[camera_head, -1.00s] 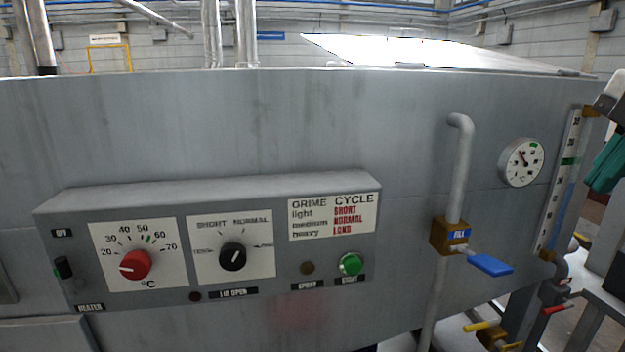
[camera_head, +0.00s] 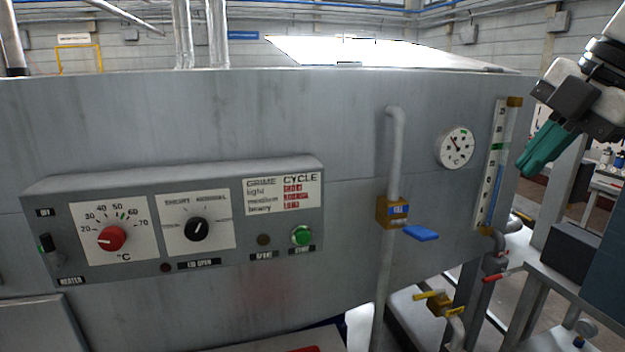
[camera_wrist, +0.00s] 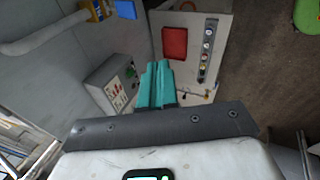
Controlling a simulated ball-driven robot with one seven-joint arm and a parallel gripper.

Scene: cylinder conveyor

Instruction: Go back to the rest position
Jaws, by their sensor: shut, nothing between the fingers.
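My gripper (camera_head: 535,165) hangs at the right of the head view, in front of the right end of the grey machine (camera_head: 300,115). Its teal fingers are together, point down and to the left, and hold nothing. In the wrist view my gripper (camera_wrist: 160,68) shows from behind, with the two teal fingers side by side and empty. The fingers look clear of the machine's sight glass (camera_head: 493,165), though the exact gap is hard to tell.
The control panel (camera_head: 180,165) juts out from the machine's front. A pipe (camera_head: 393,150) with a blue-handled fill valve (camera_head: 420,233) and a round gauge (camera_head: 455,147) are nearer the right end.

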